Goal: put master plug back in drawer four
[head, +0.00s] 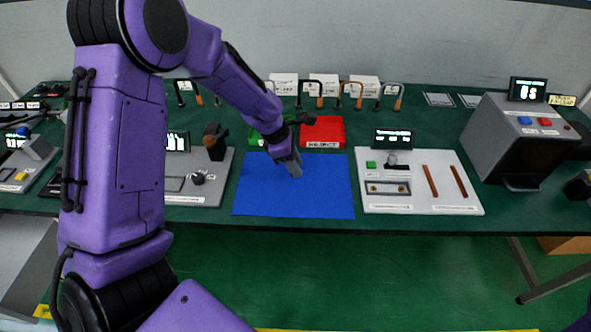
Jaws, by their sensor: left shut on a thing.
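My left gripper (293,168) points down over the blue mat (325,200) at the middle of the table. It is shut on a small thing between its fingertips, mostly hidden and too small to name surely. I cannot make out the master plug as a separate object anywhere. No drawer marked four can be told in this view. My right gripper is not in view.
A white panel (430,205) with a green button and two brown rods lies right of the mat. A grey panel (215,190) lies left. A red box (322,130) stands behind the mat. A grey microwave-like unit (510,140) stands at the right.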

